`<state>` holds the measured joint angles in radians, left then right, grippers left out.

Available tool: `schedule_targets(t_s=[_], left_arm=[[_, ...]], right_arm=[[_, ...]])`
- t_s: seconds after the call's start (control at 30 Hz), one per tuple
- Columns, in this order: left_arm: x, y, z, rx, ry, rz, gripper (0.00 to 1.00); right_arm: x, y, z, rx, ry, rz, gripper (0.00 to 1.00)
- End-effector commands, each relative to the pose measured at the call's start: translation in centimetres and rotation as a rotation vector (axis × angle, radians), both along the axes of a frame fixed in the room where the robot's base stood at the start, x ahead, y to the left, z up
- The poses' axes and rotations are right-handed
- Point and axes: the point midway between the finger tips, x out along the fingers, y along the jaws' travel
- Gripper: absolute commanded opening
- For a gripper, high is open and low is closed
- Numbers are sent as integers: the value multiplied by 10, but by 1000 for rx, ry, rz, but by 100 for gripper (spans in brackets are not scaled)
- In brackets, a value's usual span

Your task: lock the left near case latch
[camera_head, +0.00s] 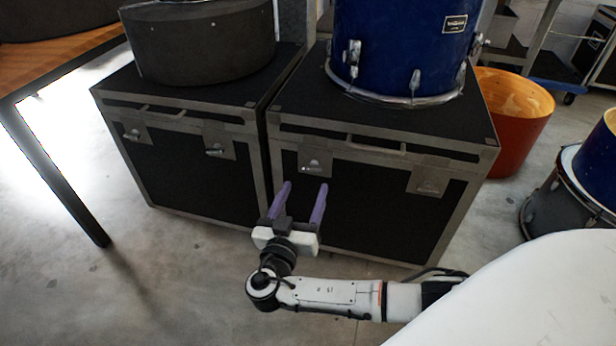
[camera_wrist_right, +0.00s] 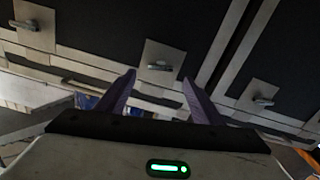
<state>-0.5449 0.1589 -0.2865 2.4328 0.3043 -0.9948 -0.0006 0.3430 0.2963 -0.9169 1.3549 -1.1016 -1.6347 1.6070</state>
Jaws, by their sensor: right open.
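The right black case (camera_head: 380,220) has pale metal edges and two latch plates on its front. Its left latch (camera_head: 314,163) shows just beyond my right gripper (camera_head: 305,186), whose purple fingers are apart and empty. In the right wrist view, which looks upside down, this latch (camera_wrist_right: 160,67) lies between and beyond the fingertips (camera_wrist_right: 158,77), with its small handle roughly level. I see no contact. The case's right latch (camera_head: 428,187) also shows. The left case (camera_head: 190,175) has two latches, at its left (camera_head: 133,135) and right (camera_head: 215,151). Whether any latch is locked is unclear. My left gripper is out of view.
A blue drum (camera_head: 400,45) stands on the right case and a dark round drum case (camera_head: 205,45) on the left one. An orange drum (camera_head: 510,120) stands to the right. A dark table leg (camera_head: 62,170) is at left. The floor before the cases is clear.

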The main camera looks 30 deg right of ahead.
Motion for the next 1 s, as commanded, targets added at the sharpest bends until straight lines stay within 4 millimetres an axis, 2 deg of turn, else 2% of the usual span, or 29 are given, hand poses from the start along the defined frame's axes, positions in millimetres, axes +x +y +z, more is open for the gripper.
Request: schedule_targets(t_s=[0.1,0.33,0.5,0.77,0.87,1.0], left_arm=[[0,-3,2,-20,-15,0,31],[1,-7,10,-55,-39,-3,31],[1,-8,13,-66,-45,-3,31],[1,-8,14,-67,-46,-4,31],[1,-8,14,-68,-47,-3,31],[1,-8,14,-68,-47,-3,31]], right_arm=[[17,-18,-1,-3,-3,1,61],[40,-44,-1,-1,2,4,61],[47,-52,-1,1,4,3,61],[48,-54,-1,2,5,4,61],[48,-53,-1,2,5,4,47],[47,-53,-1,2,5,4,24]])
